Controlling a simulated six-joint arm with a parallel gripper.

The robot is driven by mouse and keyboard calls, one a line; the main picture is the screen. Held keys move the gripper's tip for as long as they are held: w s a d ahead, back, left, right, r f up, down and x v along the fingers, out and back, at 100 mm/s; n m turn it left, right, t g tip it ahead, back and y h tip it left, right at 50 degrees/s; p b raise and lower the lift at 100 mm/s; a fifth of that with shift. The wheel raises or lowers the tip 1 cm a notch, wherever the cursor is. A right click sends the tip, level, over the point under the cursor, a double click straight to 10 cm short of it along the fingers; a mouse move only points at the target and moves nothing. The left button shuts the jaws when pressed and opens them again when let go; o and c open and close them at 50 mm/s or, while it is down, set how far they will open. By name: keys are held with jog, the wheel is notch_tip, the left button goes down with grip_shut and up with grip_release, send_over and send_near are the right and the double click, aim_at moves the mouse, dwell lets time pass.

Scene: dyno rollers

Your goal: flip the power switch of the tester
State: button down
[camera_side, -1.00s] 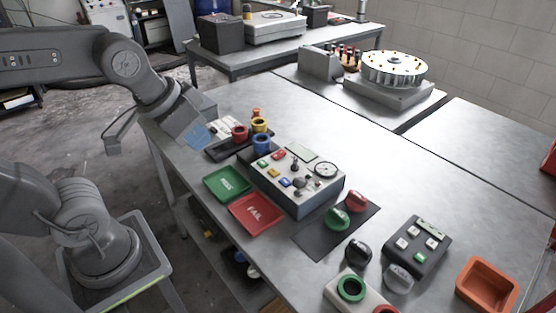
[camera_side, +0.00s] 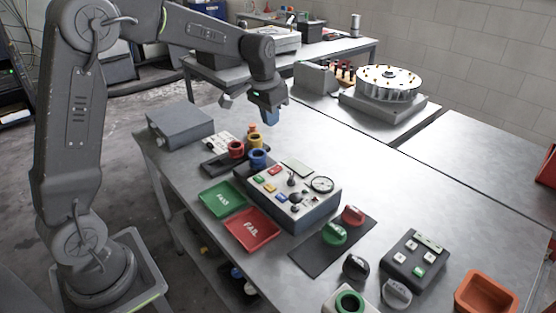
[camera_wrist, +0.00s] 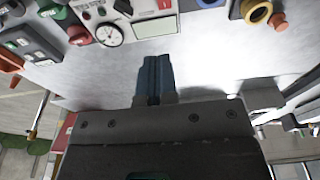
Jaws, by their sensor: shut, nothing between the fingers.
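The tester (camera_side: 318,213) is a grey box with a light top panel, in the middle of the table in the side view. Its panel has a round gauge (camera_side: 322,185), coloured buttons, a pale screen (camera_side: 298,167) and a dark upright lever (camera_side: 291,179). I cannot tell for sure which control is the power switch. In the wrist view the tester's gauge (camera_wrist: 109,35) and screen (camera_wrist: 155,27) show at the top, with the panel cut off by the frame. My gripper (camera_side: 270,117) is shut and empty, above the table behind the tester. Its blue fingers (camera_wrist: 153,68) point toward the tester in the wrist view.
Sockets in blue (camera_side: 258,158), yellow and red stand left of the tester. Green (camera_side: 222,198) and red (camera_side: 251,230) trays lie in front. A black mat with red and green knobs, a button box (camera_side: 415,258) and an orange bin (camera_side: 486,292) lie right. The table behind the tester is clear.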

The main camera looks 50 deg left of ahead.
aim_at(279, 166)
jog(key=shift+w+a+f, duration=0.5)
jog(key=shift+w+f, duration=0.2)
jog(key=shift+f, duration=0.05)
jog(key=f, duration=0.4)
jog(key=w+f, duration=0.1)
jog(key=f, duration=0.7)
jog(key=shift+w+f, duration=0.15)
jog(key=shift+w, duration=0.15)
jog(key=shift+w+f, duration=0.15)
jog(key=shift+f, duration=0.6)
